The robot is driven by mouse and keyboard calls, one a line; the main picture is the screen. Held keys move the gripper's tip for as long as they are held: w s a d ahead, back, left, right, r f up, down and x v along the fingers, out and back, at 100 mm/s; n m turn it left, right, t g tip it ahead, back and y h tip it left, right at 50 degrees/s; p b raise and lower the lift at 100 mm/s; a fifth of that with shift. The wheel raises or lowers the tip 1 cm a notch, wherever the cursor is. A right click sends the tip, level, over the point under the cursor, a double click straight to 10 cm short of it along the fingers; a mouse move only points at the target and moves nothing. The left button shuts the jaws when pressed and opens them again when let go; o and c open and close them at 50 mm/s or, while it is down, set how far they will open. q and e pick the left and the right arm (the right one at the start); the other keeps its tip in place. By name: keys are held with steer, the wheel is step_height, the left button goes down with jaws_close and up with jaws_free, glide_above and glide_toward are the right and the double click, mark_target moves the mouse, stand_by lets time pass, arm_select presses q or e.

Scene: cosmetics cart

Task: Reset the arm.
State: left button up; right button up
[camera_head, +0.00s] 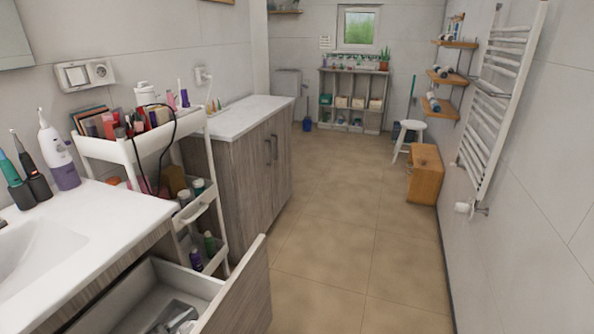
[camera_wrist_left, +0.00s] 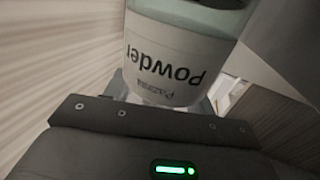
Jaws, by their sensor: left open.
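My left gripper (camera_wrist_left: 165,100) shows in the left wrist view, with its dark body and green light across the bottom. It is open. A white bottle labelled "Powder" (camera_wrist_left: 170,62), with a grey-green upper part, is very close in front of it, its lettering upside down in this view. The bottle stands between the jaws or just beyond them; I cannot tell whether they touch. The fingertips are mostly hidden. In the head view neither gripper can be made out.
A white cart (camera_head: 150,145) crowded with cosmetics stands between the sink counter (camera_head: 120,212) and a wooden cabinet (camera_head: 240,170). An open drawer (camera_head: 235,300) juts out below the sink, with a grey object (camera_head: 175,318) inside. The tiled floor (camera_head: 350,240) is clear.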

arm_select(q)
steer(key=v, duration=1.3)
steer(key=x, duration=1.3)
step_height(320, 180, up, 10)
steer(key=shift+r+p, duration=0.25)
steer(key=shift+p, duration=0.7)
arm_select(e)
steer(key=s+d+f, duration=0.2)
steer(key=s, duration=0.3)
arm_select(q)
steer(key=d+r+n+t+y+p, duration=0.1)
steer(key=r+y+p, duration=0.3)
steer(key=r+p, duration=0.7)
steer(key=s+d+r+n+t+y+p, duration=0.1)
steer(key=r+p, duration=1)
steer(key=r, duration=1.5)
steer(key=shift+d+n+t+y, duration=0.8)
steer(key=shift+d+n+y, duration=0.6)
steer(key=shift+d+n, duration=0.45)
arm_select(e)
steer(key=s+a+r, duration=0.1)
steer(key=s+r, duration=0.5)
steer(key=r, duration=0.3)
steer(key=s+a+r+n+g, duration=0.1)
steer(key=s+a+r, duration=0.1)
steer(key=s+r, duration=0.5)
steer(key=shift+r+n, duration=0.3)
steer(key=shift+r, duration=1.35)
